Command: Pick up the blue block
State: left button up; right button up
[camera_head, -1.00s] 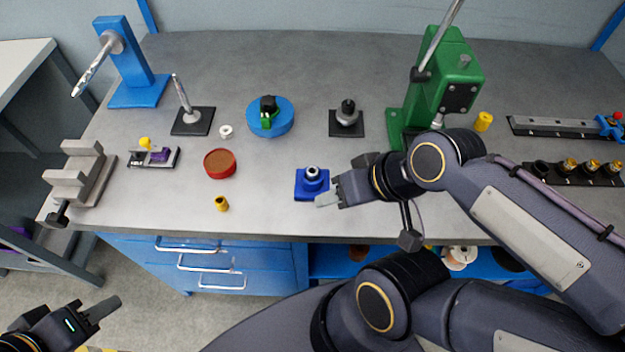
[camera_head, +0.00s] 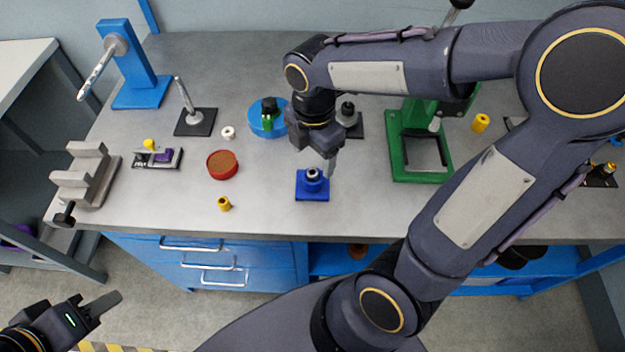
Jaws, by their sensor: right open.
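The blue block (camera_head: 312,193) sits on the workbench near its front edge, with a small dark and silver round part (camera_head: 313,174) on top. My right gripper (camera_head: 328,168) points down from behind, directly over the block's back right part. Its fingers overlap the round part in the picture; I cannot tell whether they touch it. The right gripper is open and holds nothing that I can see. My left gripper (camera_head: 102,304) is low at the left, in front of the bench and far from the block. I cannot tell its opening.
A yellow cylinder (camera_head: 224,204) and a red dish (camera_head: 222,165) stand left of the block. A blue round base (camera_head: 262,127) is behind. A green press (camera_head: 397,160) stands to the right, behind my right arm. Bench surface around the block's left is clear.

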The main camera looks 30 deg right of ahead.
aim_at(313, 171)
notch_tip(313, 171, down, 8)
jog(key=shift+w+r, duration=0.1)
jog(key=shift+r, duration=0.1)
jog(key=c, duration=1.3)
jog(key=shift+r, duration=0.1)
